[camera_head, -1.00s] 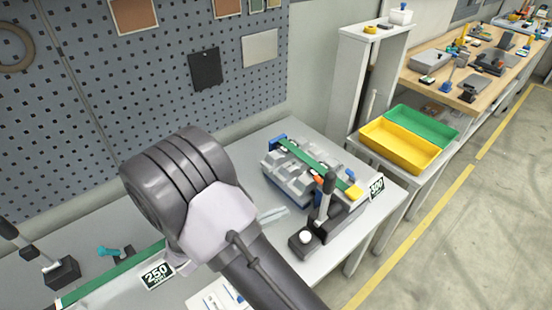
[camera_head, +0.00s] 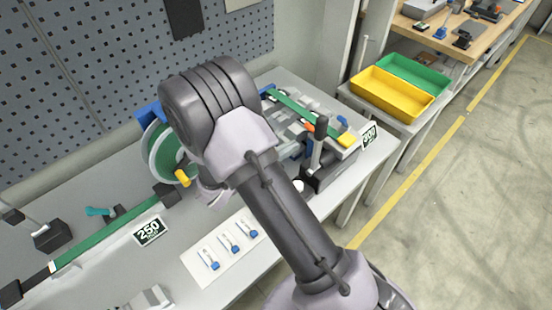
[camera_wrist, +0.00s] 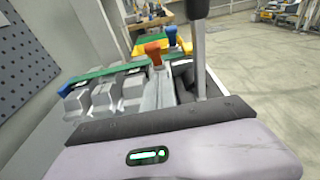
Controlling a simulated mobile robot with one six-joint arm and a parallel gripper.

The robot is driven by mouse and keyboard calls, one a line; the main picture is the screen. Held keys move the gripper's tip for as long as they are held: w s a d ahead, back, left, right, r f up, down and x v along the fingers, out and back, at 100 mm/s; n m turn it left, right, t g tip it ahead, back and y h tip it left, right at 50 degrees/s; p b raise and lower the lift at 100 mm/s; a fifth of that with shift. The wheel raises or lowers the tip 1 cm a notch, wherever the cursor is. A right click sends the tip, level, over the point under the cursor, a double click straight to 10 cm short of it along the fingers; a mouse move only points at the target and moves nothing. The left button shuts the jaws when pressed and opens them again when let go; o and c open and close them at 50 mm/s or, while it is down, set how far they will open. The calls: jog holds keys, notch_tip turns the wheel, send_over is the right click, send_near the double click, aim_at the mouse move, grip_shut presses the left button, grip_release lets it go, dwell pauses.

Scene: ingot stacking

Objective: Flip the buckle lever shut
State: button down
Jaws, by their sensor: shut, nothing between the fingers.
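The grey ingot stack (camera_head: 290,128) sits on the right part of the bench with a green strap (camera_head: 292,108) across its top. A small orange lever, which looks like the buckle lever (camera_head: 309,127), is beside the strap. In the wrist view the orange lever (camera_wrist: 153,52) stands upright at the strap's end, beyond my gripper. A tall black-handled lever (camera_head: 321,128) stands upright on a dark base at the stack's front. My gripper (camera_wrist: 160,118) is shut and empty, low in the wrist view, apart from the orange lever. In the head view my arm hides it and part of the stack.
A green strap reel (camera_head: 160,160) stands left of my arm. The 250 sign (camera_head: 149,231) and a white sheet with several small blue-ended parts (camera_head: 228,243) lie at the front. Yellow (camera_head: 385,95) and green bins stand right. A perforated wall (camera_head: 80,80) bounds the back.

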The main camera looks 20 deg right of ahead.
aim_at(307, 123)
jog(key=d+r, duration=0.1)
jog(key=w+d+r, duration=0.1)
jog(key=d, duration=0.1)
jog(key=shift+w+r+b, duration=0.1)
jog(key=shift+r+b, duration=0.05)
jog(key=shift+b, duration=0.25)
jog(key=shift+r, duration=0.15)
jog(key=p, duration=0.1)
jog(key=r+y+p, duration=0.1)
jog(key=p, duration=0.1)
jog(key=shift+d+r, duration=0.25)
jog(key=shift+d, duration=0.05)
jog(key=p, duration=0.1)
jog(key=r+y+p, duration=0.1)
jog(key=p, duration=0.1)
jog(key=shift+w+d+g, duration=0.15)
jog(key=shift+d+g, duration=0.2)
jog(key=shift+g, duration=0.05)
jog(key=shift+w+d+r+g+y+p, duration=0.15)
jog(key=shift+d+y+p, duration=0.15)
jog(key=shift+y+p, duration=0.25)
jog(key=shift+w+d+r+g+y+p, duration=0.15)
jog(key=shift+d+y+p, duration=0.1)
jog(key=shift+y+p, duration=0.3)
jog(key=shift+d, duration=0.3)
jog(key=shift+w+d, duration=0.1)
jog(key=shift+d, duration=0.05)
jog(key=shift+p, duration=0.3)
